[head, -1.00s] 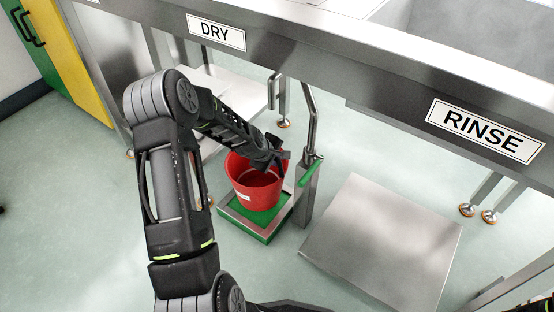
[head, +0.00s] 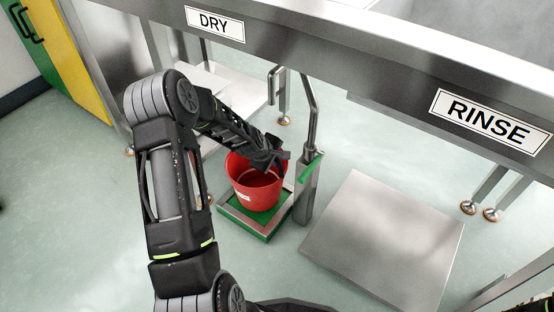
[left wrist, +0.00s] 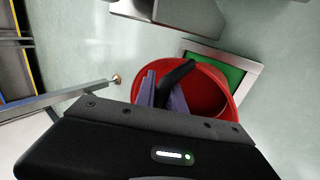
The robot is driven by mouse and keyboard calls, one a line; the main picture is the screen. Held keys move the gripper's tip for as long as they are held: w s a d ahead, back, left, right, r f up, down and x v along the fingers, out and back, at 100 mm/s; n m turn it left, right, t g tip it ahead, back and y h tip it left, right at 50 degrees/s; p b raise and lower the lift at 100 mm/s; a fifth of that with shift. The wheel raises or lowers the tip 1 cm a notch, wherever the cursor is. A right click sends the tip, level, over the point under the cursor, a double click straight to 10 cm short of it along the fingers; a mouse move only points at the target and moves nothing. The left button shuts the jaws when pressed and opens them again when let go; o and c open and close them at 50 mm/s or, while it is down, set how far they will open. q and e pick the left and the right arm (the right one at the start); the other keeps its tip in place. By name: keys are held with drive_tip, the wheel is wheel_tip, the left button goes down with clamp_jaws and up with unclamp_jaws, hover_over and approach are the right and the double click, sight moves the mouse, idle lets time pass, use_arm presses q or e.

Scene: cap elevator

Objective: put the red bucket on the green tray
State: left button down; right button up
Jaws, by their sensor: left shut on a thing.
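The red bucket (head: 250,190) is upright on the green tray (head: 235,214), within its metal rim as far as the head view shows. The bucket shows in the left wrist view (left wrist: 222,92), with the tray (left wrist: 228,68) partly hidden behind it. My left gripper (head: 278,160) reaches over the bucket's rim from the left. In the left wrist view my left gripper (left wrist: 163,92) is shut on the bucket's black handle grip (left wrist: 178,76). Whether the bucket's full weight rests on the tray, I cannot tell. My right gripper is not in view.
A metal post with a green top (head: 308,185) stands right beside the tray. A flat metal platform (head: 385,245) lies to the right. The steel counter with DRY (head: 215,24) and RINSE (head: 488,120) signs runs above. Floor is clear left of the tray.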

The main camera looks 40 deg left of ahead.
use_arm(q)
drive_tip(key=shift+f+b, duration=1.3)
drive_tip(key=shift+f, duration=0.25)
drive_tip(key=c, duration=1.3)
unclamp_jaws()
drive_tip(key=shift+c, duration=0.2)
drive_tip(key=shift+f, duration=0.1)
drive_tip(key=p+v, duration=0.3)
drive_tip(key=v, duration=0.5)
